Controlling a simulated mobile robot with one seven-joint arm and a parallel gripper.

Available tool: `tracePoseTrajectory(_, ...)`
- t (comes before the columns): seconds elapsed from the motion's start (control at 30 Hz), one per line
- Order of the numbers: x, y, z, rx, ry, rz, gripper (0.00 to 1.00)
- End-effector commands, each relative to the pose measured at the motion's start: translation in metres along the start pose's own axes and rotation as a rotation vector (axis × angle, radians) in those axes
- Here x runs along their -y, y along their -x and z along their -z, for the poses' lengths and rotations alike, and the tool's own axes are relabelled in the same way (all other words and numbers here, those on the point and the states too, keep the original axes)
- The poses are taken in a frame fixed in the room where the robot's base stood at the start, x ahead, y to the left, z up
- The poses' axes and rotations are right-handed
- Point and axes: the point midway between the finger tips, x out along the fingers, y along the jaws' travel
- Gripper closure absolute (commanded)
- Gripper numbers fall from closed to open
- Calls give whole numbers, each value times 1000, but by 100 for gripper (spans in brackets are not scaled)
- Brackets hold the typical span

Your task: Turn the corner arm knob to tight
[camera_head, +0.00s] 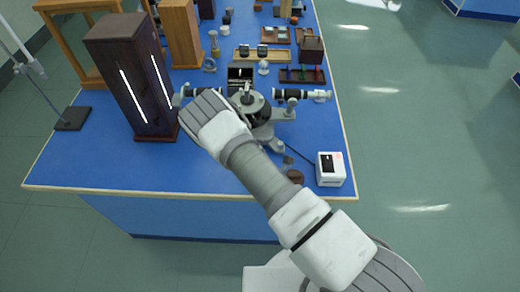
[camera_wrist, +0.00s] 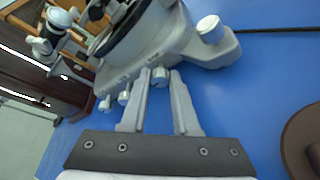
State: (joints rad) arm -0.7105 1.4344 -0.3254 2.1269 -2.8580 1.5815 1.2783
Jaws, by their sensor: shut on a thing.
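The grey metal spectrometer (camera_head: 262,108) stands on the blue bench behind my arm. In the wrist view its base (camera_wrist: 150,52) carries a row of small silver knobs. My gripper (camera_wrist: 160,76) is shut on one small silver knob (camera_wrist: 160,79), with a fingertip on either side of it. Two more knobs (camera_wrist: 124,97) sit to the left, clear of the fingers. The small labels beside the knobs are too blurred to read, so I cannot tell which is the corner arm knob. In the head view my arm hides the fingers and the knobs.
A tall dark wooden lamp housing (camera_head: 122,75) stands left of the spectrometer. A white box with a dark display (camera_head: 331,169) is near the front right corner, and a brown disc (camera_head: 295,176) lies beside it. The front left bench top is clear.

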Motion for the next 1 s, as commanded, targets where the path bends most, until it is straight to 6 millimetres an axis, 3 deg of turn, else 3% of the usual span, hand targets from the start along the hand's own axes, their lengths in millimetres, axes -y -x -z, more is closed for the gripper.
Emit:
tracePoseTrajectory(0.3,0,0,0,0,-3,-1,100)
tracePoseTrajectory(0.33,0,0,0,0,-3,-1,69)
tracePoseTrajectory(0.5,0,0,0,0,-2,0,41)
tracePoseTrajectory(1.0,-4,0,1,2,-3,0,41)
